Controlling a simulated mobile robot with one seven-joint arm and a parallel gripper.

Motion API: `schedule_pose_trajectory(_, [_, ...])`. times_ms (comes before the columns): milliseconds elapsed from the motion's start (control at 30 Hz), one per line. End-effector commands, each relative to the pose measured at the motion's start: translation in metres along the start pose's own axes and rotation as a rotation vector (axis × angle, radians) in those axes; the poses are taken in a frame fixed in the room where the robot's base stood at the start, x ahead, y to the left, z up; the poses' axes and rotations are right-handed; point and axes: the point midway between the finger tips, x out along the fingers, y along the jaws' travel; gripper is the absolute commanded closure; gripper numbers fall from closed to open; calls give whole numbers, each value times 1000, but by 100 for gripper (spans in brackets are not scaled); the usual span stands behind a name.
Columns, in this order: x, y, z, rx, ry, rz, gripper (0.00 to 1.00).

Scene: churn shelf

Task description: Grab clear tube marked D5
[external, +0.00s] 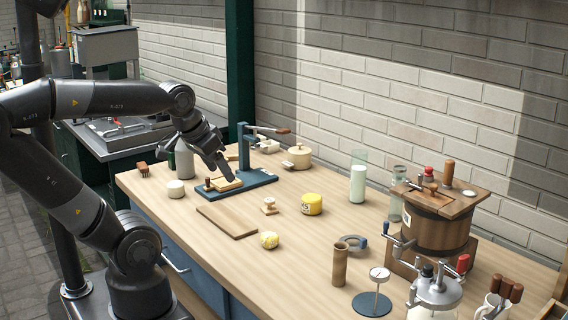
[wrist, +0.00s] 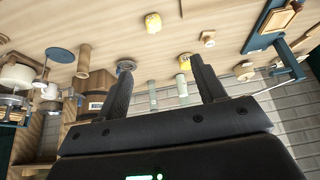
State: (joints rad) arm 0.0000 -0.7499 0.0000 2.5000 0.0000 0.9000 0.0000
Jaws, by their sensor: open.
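Two clear tubes stand toward the back of the wooden bench. One tube (external: 358,182) is partly filled with something white. The other tube (external: 396,206) stands close to the wooden churn and is partly hidden by it. In the upside-down wrist view, the white-filled tube (wrist: 182,86) and the other tube (wrist: 151,94) show small beyond the fingers. I cannot read a D5 mark on either. My gripper (external: 222,166) is open and empty above the blue press, left of both tubes and well apart from them. Its fingers (wrist: 162,75) also show in the wrist view.
A blue lever press (external: 245,145) stands below my gripper. A yellow jar (external: 312,205), a yellow lump (external: 269,240) and a brown board (external: 227,221) lie mid-bench. The wooden churn (external: 436,228) and a brown cylinder (external: 340,265) stand at right. A brick wall (external: 430,90) backs the bench.

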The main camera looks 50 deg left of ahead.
Motion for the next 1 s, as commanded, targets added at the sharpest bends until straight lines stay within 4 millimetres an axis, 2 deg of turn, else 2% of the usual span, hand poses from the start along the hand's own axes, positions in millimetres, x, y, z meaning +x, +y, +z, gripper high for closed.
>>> schedule_pose_trajectory(267, [0,0,-1,0,0,0,40])
schedule_pose_trajectory(367, [-1,1,-12,0,-3,2,40])
schedule_pose_trajectory(467, [-2,3,-35,-1,-9,6,40])
schedule_pose_trajectory(667, [2,10,-105,-5,-26,15,40])
schedule_pose_trajectory(867, [19,21,-175,-10,-42,19,40])
schedule_pose_trajectory(1000, [39,32,-221,-11,-52,21,40])
